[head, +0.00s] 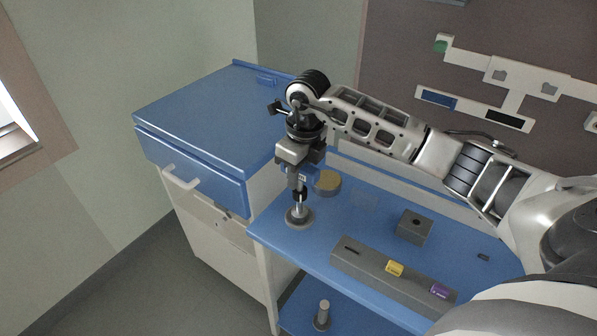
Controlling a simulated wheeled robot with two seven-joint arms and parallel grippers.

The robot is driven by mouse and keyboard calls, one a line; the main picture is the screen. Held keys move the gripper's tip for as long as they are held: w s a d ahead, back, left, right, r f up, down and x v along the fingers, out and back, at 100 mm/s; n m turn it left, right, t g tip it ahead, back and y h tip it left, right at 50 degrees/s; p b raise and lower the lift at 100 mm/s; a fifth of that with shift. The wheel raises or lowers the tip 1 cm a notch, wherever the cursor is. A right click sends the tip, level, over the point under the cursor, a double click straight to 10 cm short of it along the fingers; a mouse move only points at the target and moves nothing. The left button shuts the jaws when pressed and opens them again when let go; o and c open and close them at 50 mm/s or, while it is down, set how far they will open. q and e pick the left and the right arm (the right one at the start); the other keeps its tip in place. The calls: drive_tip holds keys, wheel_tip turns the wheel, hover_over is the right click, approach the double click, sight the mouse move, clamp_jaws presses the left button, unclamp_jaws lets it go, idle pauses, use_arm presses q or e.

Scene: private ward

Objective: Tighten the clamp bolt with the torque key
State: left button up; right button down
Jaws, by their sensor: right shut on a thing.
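My right gripper (299,189) points down over the blue worktop and is shut on the torque key (301,173), which has a blue part showing between the fingers. A shiny vertical shaft below the fingers reaches down to a round grey base (299,217) near the worktop's left edge, which I take to be the clamp bolt's place. The key looks upright. I cannot tell where key and bolt meet. A grey rack (372,268) holds a yellow-marked piece (395,268) and a purple-marked piece (440,290); its left slot looks empty. My left gripper is out of view.
A grey block with a dark hole (414,222) and a tan-topped round piece (327,182) stand on the worktop (362,220). A taller blue-topped cabinet (205,110) adjoins at left. A grey post (322,313) stands on the lower shelf.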

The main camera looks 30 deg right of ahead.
idle(0.3)
drive_tip(key=shift+f, duration=0.2)
drive_tip(key=c, duration=1.5)
unclamp_jaws()
drive_tip(key=shift+f+b, duration=0.15)
drive_tip(key=shift+b, duration=0.15)
drive_tip(key=shift+c, duration=0.2)
drive_tip(key=o, duration=0.5)
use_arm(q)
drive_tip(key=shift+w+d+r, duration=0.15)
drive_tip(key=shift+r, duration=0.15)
